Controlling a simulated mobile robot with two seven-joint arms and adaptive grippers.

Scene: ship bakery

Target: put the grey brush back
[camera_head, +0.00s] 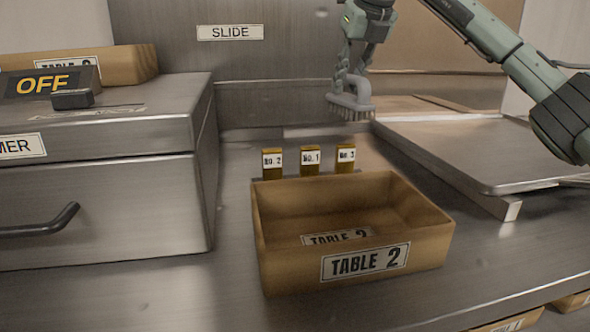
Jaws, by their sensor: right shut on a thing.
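The grey brush (351,103) has a grey handle and bristles that point down. My right gripper (352,83) comes in from the upper right and is shut on the brush's handle. It holds the brush in the air above the back of the steel counter, behind the wooden box. My left gripper is not in view.
A wooden box labelled TABLE 2 (365,262) stands empty on the counter. Small blocks marked No. 2 (272,163), No. 1 (310,161) and No. 3 (346,158) stand behind it. A steel cabinet (110,195) is at left, a flat steel slab (470,150) at right.

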